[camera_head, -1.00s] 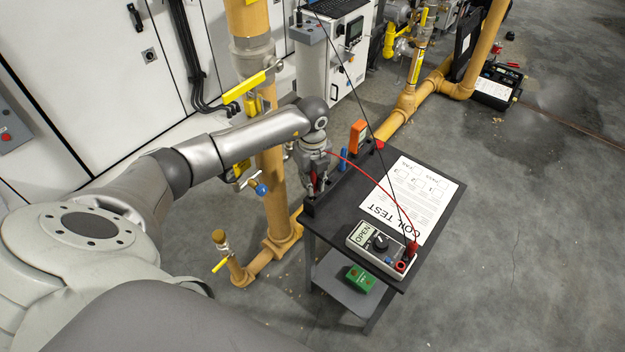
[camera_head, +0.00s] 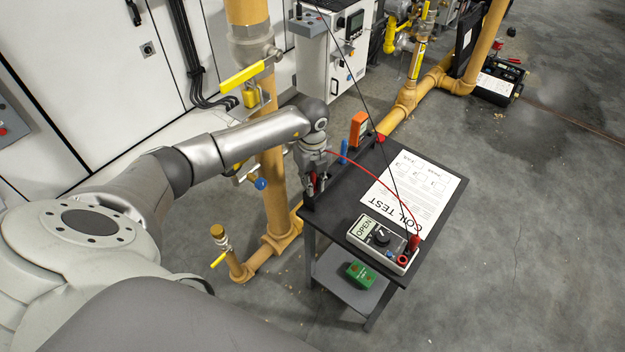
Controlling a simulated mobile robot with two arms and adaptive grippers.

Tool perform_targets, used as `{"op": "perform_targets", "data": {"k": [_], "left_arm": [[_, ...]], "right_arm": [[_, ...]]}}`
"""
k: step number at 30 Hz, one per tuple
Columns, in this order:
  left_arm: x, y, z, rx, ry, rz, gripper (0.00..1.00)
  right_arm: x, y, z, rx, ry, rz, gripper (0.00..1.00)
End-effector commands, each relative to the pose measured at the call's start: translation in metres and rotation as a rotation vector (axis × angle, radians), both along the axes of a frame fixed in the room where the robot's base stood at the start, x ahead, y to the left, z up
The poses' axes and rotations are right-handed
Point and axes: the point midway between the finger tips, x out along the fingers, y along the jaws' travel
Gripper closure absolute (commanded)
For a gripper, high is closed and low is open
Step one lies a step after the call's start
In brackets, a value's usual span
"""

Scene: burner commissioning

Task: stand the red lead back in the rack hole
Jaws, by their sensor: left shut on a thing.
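My left gripper (camera_head: 315,183) is shut on the red lead's probe end, above the near left corner of the cart. The red lead's cable (camera_head: 389,177) runs from the gripper in an arc to a red plug (camera_head: 414,243) at the tester (camera_head: 383,243). The dark rack (camera_head: 331,182) runs along the cart's left edge, beside and below the gripper. The fingers hide part of the probe and rack, so I cannot tell whether the tip is in a hole. My right gripper is not in view.
An orange tool (camera_head: 358,128) and a blue item (camera_head: 344,150) stand along the rack. A coil test sheet (camera_head: 411,193) lies on the cart top (camera_head: 446,184). A green box (camera_head: 361,273) sits on the lower shelf. A yellow pipe (camera_head: 272,180) stands close behind my left arm.

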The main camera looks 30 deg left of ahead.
Motion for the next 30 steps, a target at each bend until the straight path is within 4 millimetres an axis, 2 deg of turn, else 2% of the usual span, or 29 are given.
{"op": "perform_targets", "data": {"k": [8,9,15,25,30], "left_arm": [[0.0,0.0,-0.01,0.0,0.001,0.0,1.0],[0.0,0.0,-0.01,0.0,0.001,0.0,0.82],[0.0,0.0,-0.009,0.0,0.0,0.0,0.58],[0.0,0.0,-0.006,0.0,-0.001,0.0,0.58],[0.001,0.001,0.016,0.001,-0.005,0.001,0.58]], "right_arm": [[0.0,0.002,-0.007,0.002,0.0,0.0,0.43],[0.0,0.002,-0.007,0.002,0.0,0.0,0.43],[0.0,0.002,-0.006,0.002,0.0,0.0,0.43],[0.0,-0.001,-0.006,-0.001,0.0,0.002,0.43],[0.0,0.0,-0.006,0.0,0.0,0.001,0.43]]}}
